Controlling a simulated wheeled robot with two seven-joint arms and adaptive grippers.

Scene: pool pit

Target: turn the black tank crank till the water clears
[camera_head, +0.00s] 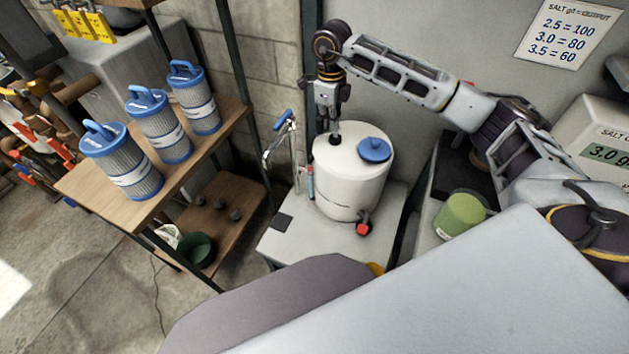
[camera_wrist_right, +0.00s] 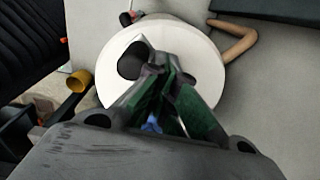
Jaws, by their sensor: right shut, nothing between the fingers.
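The white tank (camera_head: 350,180) stands upright on a pale bench, with a blue cap (camera_head: 375,150) on its top. My right gripper (camera_head: 334,127) points down over the left part of the tank top, and its fingers are shut and empty. A small black piece (camera_head: 335,140) shows at its fingertips, perhaps part of the crank; I cannot tell whether they touch. In the right wrist view the white tank top (camera_wrist_right: 195,65) lies behind the fingers (camera_wrist_right: 148,50), with a dark rounded shape (camera_wrist_right: 131,62) beside them. The crank's full shape and the water are hidden. My left gripper is out of view.
A red-handled valve (camera_head: 363,228) sits at the tank's base. A blue-handled tap (camera_head: 282,122) stands left of the tank. Blue-topped filter cartridges (camera_head: 122,165) line a wooden shelf on the left. A green tub (camera_head: 460,215) stands to the right. A wall is close behind.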

